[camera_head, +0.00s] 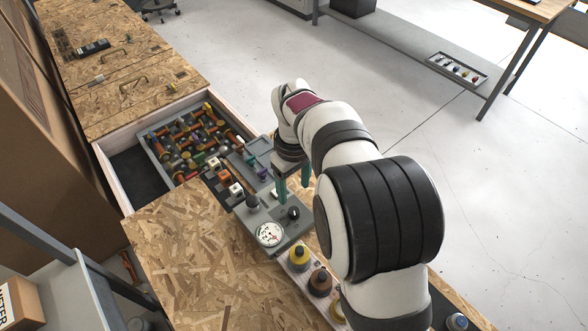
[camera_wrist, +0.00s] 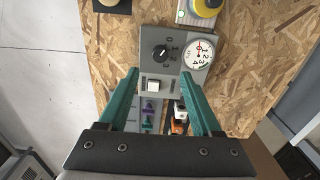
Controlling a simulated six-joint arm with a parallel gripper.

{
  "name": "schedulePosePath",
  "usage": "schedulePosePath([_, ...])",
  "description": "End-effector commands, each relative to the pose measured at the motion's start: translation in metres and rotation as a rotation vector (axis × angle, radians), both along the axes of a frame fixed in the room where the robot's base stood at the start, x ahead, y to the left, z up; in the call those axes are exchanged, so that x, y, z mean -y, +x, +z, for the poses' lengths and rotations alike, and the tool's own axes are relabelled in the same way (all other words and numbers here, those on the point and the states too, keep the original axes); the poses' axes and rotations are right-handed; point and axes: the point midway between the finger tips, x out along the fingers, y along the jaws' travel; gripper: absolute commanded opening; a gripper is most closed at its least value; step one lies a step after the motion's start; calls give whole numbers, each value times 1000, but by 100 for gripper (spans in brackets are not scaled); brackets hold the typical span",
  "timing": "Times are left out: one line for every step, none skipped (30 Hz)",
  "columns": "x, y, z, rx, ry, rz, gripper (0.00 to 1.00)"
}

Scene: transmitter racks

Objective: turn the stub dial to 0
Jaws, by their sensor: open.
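The stub dial (camera_wrist: 160,52) is a black round knob on a grey panel (camera_wrist: 148,35). Numbers 0 to 3 are printed around its right side in the wrist view; 0 is at the upper right. A small pale mark shows on the knob, but I cannot tell exactly which number it meets. The dial also shows in the head view (camera_head: 293,212). My gripper (camera_wrist: 160,72) has two teal fingers, open and empty, with the dial just beyond the gap between their tips. In the head view my gripper (camera_head: 293,193) is above the panel near the dial.
A white gauge (camera_wrist: 200,54) with a red needle is right of the dial. Bare chipboard (camera_head: 205,255) lies left.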

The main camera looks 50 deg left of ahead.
Motion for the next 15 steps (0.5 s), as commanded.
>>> schedulePosePath([-1,1,16,4,5,1,66])
schedulePosePath([-1,0,24,3,5,0,66])
schedulePosePath([-1,1,35,3,5,0,66])
schedulePosePath([-1,1,41,3,3,1,66])
schedulePosePath([0,0,48,2,3,0,66])
schedulePosePath([-1,0,55,2,3,0,66])
schedulePosePath([-1,1,59,2,2,1,66])
schedulePosePath([0,0,63,2,1,1,66])
schedulePosePath([0,0,66,2,1,2,66])
schedulePosePath([0,0,68,1,1,1,66])
schedulePosePath([0,0,70,0,0,1,66])
schedulePosePath([0,0,71,0,0,1,66])
schedulePosePath([0,0,71,0,0,1,66])
schedulePosePath([0,0,71,0,0,1,66])
schedulePosePath([0,0,71,0,0,1,66])
